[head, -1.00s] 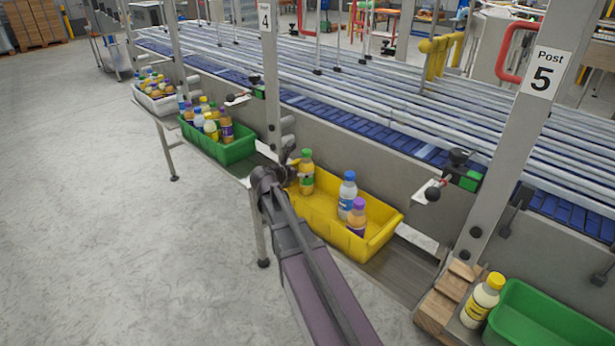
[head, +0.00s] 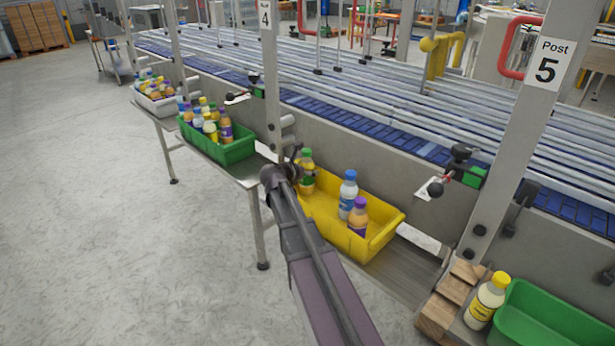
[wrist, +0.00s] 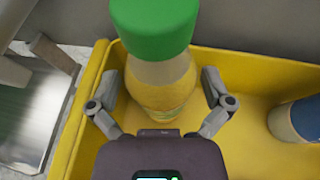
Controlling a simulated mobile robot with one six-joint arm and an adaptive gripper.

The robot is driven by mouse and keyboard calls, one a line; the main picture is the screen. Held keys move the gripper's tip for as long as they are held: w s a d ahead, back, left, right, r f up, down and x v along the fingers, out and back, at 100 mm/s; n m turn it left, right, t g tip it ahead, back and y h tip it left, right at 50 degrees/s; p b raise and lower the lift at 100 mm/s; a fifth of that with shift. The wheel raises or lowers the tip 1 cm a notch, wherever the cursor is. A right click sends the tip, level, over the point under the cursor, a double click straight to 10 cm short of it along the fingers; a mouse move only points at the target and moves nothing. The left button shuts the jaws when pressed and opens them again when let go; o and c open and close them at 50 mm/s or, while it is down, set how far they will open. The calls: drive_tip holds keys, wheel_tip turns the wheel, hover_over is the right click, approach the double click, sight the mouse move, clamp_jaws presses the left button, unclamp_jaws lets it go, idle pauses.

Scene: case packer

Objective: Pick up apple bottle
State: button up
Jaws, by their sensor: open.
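The apple bottle, with a green cap and a yellowish body, stands at the left end of the yellow bin (head: 380,240). In the head view the bottle (head: 307,158) is partly hidden behind my gripper (head: 297,170). In the wrist view the bottle (wrist: 160,75) fills the upper middle, its cap nearest the camera. My gripper (wrist: 165,95) is open, with one finger on each side of the bottle's body. A gap shows beside the right finger; whether the left finger touches is hard to tell.
A blue-capped bottle (head: 348,195) and a purple-capped bottle (head: 358,217) stand further right in the yellow bin. A green bin (head: 235,152) full of bottles is to the left. A yellow-capped bottle (head: 486,300) stands by wooden blocks (head: 450,298) and an empty green bin (head: 540,325).

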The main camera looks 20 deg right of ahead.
idle(0.4)
drive_tip(key=c, duration=1.2)
drive_tip(key=shift+r, duration=0.1)
wheel_tip(320, 180, up, 18)
drive_tip(key=p, duration=1.8)
